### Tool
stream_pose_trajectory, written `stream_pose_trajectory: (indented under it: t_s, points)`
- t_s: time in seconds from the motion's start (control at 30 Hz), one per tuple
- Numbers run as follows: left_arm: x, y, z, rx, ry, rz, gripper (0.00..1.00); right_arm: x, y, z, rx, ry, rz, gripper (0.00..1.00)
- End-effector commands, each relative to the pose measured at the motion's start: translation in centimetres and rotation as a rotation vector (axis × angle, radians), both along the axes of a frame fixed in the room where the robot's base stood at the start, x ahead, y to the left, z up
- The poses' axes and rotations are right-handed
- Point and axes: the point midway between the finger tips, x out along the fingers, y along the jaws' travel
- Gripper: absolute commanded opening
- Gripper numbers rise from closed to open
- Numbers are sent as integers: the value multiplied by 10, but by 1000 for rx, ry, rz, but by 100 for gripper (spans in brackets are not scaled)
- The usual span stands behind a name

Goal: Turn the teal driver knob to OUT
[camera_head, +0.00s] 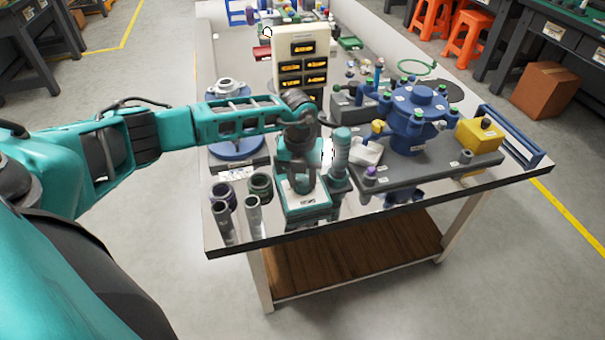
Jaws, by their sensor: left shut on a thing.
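The teal driver (307,205) stands near the front edge of the table, with a white label on its front. A teal upright cylinder (341,150) stands just to its right. My left gripper (300,165) reaches in from the left and is down over the top of the driver, shut on its knob. The knob itself is mostly hidden by the gripper, so its setting cannot be read. My right gripper is not in view.
Grey sockets (223,195) stand to the left of the driver. A white panel with amber displays (302,58) stands behind the arm. A blue flanged vessel (410,120) and a yellow box (479,136) are at right. A blue-based flange fixture (235,150) is at left.

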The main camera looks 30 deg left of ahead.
Motion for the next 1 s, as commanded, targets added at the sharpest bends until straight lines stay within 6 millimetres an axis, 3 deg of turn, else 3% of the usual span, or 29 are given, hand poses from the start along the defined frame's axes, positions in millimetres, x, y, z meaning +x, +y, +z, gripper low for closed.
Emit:
stream_pose_trajectory:
  t_s: [0.57, 0.6, 0.83, 1.0]
  points:
    - [1, 0, 1, 0, -4, 42, 9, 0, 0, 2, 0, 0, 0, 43]
    - [1, 0, 1, 0, -4, 42, 41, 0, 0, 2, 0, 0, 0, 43]
    - [1, 0, 0, 0, -2, 40, 63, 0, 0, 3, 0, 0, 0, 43]
    - [0, 0, 0, 1, -1, 39, 65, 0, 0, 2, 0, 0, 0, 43]
